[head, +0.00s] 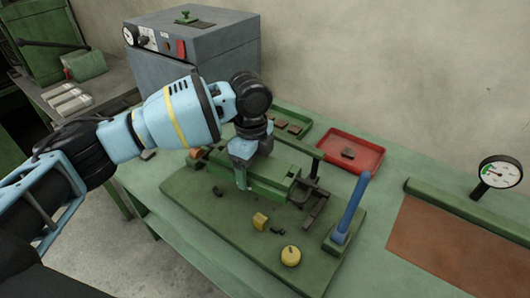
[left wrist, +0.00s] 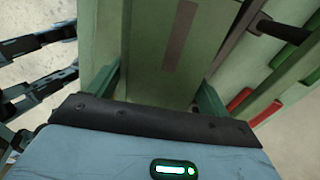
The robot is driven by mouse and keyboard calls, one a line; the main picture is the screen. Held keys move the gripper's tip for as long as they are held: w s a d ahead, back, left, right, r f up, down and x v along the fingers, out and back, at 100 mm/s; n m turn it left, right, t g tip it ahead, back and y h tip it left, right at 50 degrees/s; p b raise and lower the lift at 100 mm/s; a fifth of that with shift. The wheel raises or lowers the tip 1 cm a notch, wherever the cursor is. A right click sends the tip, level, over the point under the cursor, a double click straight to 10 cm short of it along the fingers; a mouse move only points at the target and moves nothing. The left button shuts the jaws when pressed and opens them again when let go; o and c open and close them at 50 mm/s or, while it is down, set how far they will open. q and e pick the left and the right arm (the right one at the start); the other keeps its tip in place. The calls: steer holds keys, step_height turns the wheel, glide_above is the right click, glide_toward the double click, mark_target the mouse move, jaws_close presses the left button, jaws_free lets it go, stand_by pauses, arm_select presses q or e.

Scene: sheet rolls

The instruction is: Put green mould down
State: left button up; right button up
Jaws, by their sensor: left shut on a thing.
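My left gripper (head: 243,180) points down over the workbench, in the middle of the head view. The green mould (head: 270,181) is a long green block under and beside the fingers. In the left wrist view the fingers (left wrist: 157,98) stand on both sides of the green mould (left wrist: 145,45), which has a brown strip along its top. The gripper is shut on it. The mould is over the dark green base board (head: 205,203); whether it touches what lies beneath is hidden. My right gripper is not in view.
A blue upright lever (head: 352,208), a yellow round knob (head: 290,256) and a yellow block (head: 260,221) stand on the board. A red tray (head: 365,163) lies behind. A grey oven-like box (head: 225,55) stands back left, a gauge (head: 500,174) at right.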

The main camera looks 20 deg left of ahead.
arm_select(q)
steer(key=n, duration=0.1)
steer(key=s+r+n, duration=0.1)
steer(key=n, duration=0.1)
steer(key=s+a+n, duration=0.1)
steer(key=n, duration=0.1)
steer(key=shift+s+a+r, duration=0.1)
steer(key=shift+s+r, duration=0.15)
steer(key=shift+r, duration=0.15)
steer(key=s+a+r+n, duration=0.3)
steer(key=s+n, duration=0.6)
steer(key=n, duration=0.6)
steer(key=shift+s+a, duration=0.3)
steer(key=shift+a, duration=0.2)
steer(key=shift+s+d, duration=0.1)
